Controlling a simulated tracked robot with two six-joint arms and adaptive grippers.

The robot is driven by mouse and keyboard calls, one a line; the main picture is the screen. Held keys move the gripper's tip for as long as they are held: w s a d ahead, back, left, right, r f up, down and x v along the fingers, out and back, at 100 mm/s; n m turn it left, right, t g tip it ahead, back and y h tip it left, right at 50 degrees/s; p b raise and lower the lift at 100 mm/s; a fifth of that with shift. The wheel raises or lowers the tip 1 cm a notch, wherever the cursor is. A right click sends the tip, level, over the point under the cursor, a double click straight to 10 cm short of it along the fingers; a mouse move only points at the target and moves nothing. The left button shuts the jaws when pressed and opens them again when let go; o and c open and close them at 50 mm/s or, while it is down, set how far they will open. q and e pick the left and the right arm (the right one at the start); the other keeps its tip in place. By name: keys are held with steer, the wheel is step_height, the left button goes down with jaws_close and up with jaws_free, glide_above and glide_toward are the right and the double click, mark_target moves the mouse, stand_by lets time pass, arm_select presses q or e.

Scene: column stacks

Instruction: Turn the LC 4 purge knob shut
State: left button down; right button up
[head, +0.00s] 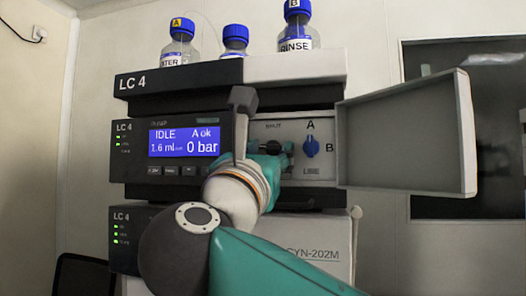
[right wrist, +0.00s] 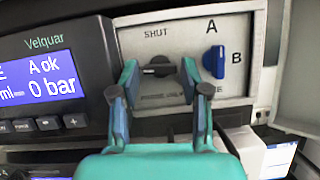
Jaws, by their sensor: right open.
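The black purge knob (right wrist: 157,67) sits below the SHUT label on the light panel of the LC 4 pump module. Its grip lies roughly level, across the panel. It also shows small and partly covered in the head view (head: 271,146). My right gripper (right wrist: 158,78) is open. Its fingers stand left and right of the knob in the right wrist view, with the knob seen between the tips. I cannot tell whether the tips reach the knob. In the head view my right gripper (head: 268,160) is at the panel, partly hidden by my wrist. My left gripper is not in view.
A blue A/B knob (head: 311,147) is close right of the right finger. The pump's grey door (head: 405,135) stands open to the right. The display (head: 184,142) reads IDLE, 0 bar. Blue-capped bottles (head: 295,30) stand on top of the stack.

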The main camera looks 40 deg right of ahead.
jaws_close()
steer(key=shift+m, duration=0.4)
steer(key=m+g+p, duration=0.1)
steer(key=m, duration=0.1)
steer(key=m+g+h+p, duration=0.1)
steer(key=m, duration=0.2)
steer(key=shift+w+a+r+g, duration=0.15)
steer(key=shift+g, duration=0.25)
steer(key=m+g+p, duration=0.1)
steer(key=m, duration=0.2)
steer(key=m+g+p, duration=0.1)
steer(key=m+p, duration=0.1)
steer(key=m, duration=0.1)
steer(key=shift+r+g+h, duration=0.15)
steer(key=shift+g+h, duration=0.25)
steer(key=m+g+p, duration=0.1)
steer(key=m, duration=0.1)
steer(key=m+y+p, duration=0.1)
steer(key=m+p, duration=0.1)
steer(key=m, duration=0.1)
steer(key=shift+w+a+r+g, duration=0.1)
steer(key=shift+g, duration=0.3)
steer(key=shift+m+g+y+p, duration=0.5)
steer(key=shift+m+p, duration=0.7)
steer(key=shift+m, duration=0.8)
